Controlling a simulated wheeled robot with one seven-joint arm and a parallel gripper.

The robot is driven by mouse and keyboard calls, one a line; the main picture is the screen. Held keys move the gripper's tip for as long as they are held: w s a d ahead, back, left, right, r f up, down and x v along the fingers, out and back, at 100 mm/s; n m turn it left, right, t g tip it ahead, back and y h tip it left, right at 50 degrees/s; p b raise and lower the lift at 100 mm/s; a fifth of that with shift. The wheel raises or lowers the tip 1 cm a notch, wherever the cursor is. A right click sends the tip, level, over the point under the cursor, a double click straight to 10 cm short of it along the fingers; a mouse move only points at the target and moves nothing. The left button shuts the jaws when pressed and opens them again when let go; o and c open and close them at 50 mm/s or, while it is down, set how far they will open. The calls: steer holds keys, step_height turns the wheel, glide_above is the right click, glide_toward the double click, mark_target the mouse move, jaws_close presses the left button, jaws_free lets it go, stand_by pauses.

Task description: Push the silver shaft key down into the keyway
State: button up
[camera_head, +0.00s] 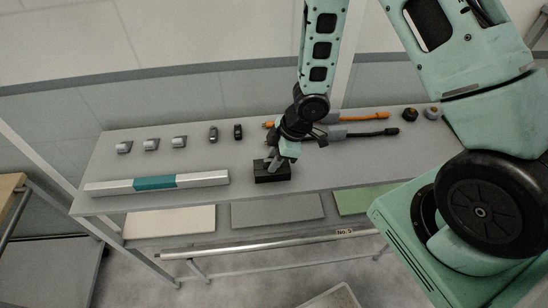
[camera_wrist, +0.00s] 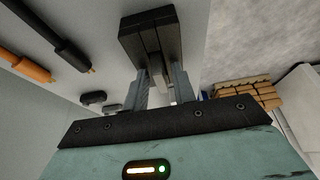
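A black block (camera_head: 272,173) with a slot down its middle sits at the front edge of the grey bench. It also shows at the top of the wrist view (camera_wrist: 150,32). The silver shaft key (camera_wrist: 158,77) stands between my fingers, its far end at the block's slot. My gripper (camera_wrist: 162,78) points at the block, with one finger on each side of the key and both appearing to touch it. In the head view my gripper (camera_head: 274,157) is right above the block and hides the key. How deep the key sits is hidden.
A long silver bar with a teal middle (camera_head: 155,183) lies left of the block. Several small metal parts (camera_head: 151,144) stand behind it. Orange and black handled tools (camera_head: 362,117) lie at the back right. A lower shelf (camera_head: 277,210) is below the bench.

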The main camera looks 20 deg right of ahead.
steer(key=shift+o, duration=0.4)
steer(key=p+v, duration=0.8)
steer(key=v, duration=0.9)
steer(key=shift+r, duration=0.25)
steer(key=shift+f, duration=0.1)
